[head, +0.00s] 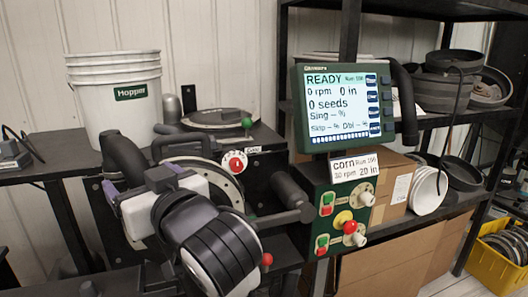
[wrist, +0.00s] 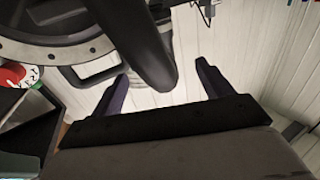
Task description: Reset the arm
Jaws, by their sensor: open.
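My gripper (head: 140,178) is in front of the seed meter in the head view, at the left of the machine. Its two purple fingers are spread apart, and they also show in the wrist view (wrist: 163,72). I see nothing clamped between them. A thick black curved tube (head: 124,158) is close to the fingers. In the wrist view this tube (wrist: 137,45) reaches down toward the gap between them; I cannot tell whether it touches. My arm covers the lower left part of the machine.
The round seed meter disc (head: 229,187) has a red dial (head: 234,162) and a black crank-like cylinder (head: 284,193) beside it. The display (head: 345,105) reads READY, above a green button panel (head: 343,213). A white Hopper bucket (head: 110,105) stands on the left shelf. Cardboard boxes (head: 395,255) are at right.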

